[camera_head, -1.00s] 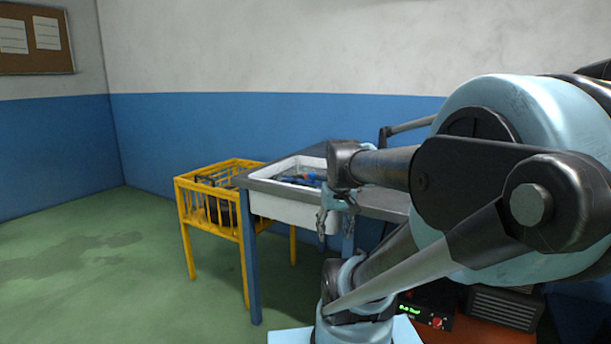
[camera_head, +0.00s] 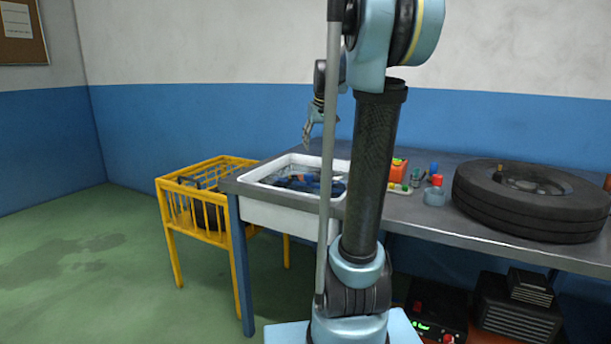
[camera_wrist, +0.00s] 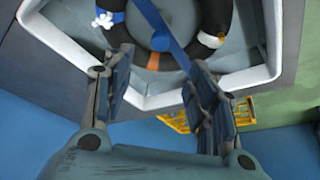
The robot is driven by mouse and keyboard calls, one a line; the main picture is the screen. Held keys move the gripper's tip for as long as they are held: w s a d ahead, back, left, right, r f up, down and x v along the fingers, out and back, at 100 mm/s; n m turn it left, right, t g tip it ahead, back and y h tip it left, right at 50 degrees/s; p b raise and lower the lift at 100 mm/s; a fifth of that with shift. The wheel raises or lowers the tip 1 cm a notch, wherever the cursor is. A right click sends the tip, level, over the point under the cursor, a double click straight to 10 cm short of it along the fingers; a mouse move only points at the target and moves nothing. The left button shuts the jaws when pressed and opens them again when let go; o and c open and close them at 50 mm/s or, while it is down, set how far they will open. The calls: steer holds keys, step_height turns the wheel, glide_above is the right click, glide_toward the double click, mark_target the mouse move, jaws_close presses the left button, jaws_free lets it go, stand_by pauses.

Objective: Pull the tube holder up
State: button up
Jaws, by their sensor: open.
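A white basin (camera_head: 268,212) is set into the grey workbench. In the wrist view a black ring-shaped tube (camera_wrist: 216,15) lies in the basin, with a blue bar (camera_wrist: 160,38), apparently the tube holder, crossing over it. In the head view the blue part (camera_head: 298,182) shows inside the basin, partly behind my arm. My gripper (camera_head: 308,138) hangs above the basin's back side, pointing down, apart from the bar. In the wrist view my gripper (camera_wrist: 160,75) is open and empty, with the bar's near end showing between and beyond its fingers.
A yellow metal crate stand (camera_head: 205,180) stands left of the workbench (camera_head: 415,205). To the right on the bench are small coloured items (camera_head: 435,185) and a large black tyre (camera_head: 525,195). Dark equipment (camera_head: 500,305) sits under the bench. Green floor at left is clear.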

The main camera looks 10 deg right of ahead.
mark_target(309, 175)
steer(key=x, duration=1.1)
steer(key=w+x, duration=0.1)
steer(key=x, duration=0.5)
steer(key=shift+w+a+f, duration=0.1)
steer(key=shift+w+a, duration=0.05)
steer(key=shift+a, duration=0.1)
